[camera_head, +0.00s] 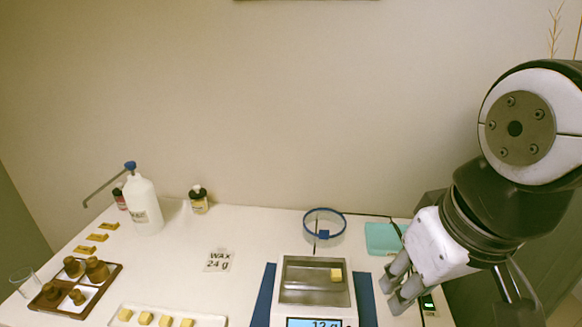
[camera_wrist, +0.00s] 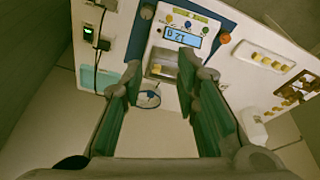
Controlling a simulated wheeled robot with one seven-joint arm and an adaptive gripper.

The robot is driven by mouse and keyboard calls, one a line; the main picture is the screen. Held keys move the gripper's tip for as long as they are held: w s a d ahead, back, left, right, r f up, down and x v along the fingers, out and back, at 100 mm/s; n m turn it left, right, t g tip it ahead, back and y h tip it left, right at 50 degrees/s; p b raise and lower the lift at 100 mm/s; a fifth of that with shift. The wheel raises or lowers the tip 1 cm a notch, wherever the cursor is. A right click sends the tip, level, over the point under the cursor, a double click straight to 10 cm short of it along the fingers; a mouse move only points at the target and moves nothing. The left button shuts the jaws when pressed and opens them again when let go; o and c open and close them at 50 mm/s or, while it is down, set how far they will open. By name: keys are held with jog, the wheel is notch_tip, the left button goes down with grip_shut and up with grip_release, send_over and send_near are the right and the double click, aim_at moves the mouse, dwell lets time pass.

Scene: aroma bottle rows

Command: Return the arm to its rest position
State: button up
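My arm is raised at the right of the head view. My gripper (camera_head: 391,294) hangs low over the right end of the table, to the right of the scale (camera_head: 317,291). In the wrist view my gripper (camera_wrist: 160,73) has its two green-grey fingers spread apart with nothing between them. A yellow cube (camera_head: 336,274) sits on the scale's grey pan, and the display reads 12 g.
A blue-rimmed glass vessel (camera_head: 324,230) and a teal box (camera_head: 383,239) stand behind the scale. A white tray of yellow cubes (camera_head: 165,319), a brown tray (camera_head: 112,272), a white pump bottle (camera_head: 143,206) and a "WAX 24 g" card (camera_head: 218,261) lie left. Open air is above the table.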

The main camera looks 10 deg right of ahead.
jog(key=shift+s+f+m, duration=0.1)
jog(key=shift+s+m, duration=0.2)
jog(key=shift+s, duration=0.2)
notch_tip(320, 180, up, 3)
jog(key=shift+r+t+p, duration=0.1)
jog(key=shift+t+p, duration=0.3)
jog(key=shift+p, duration=0.8)
dwell(1.7)
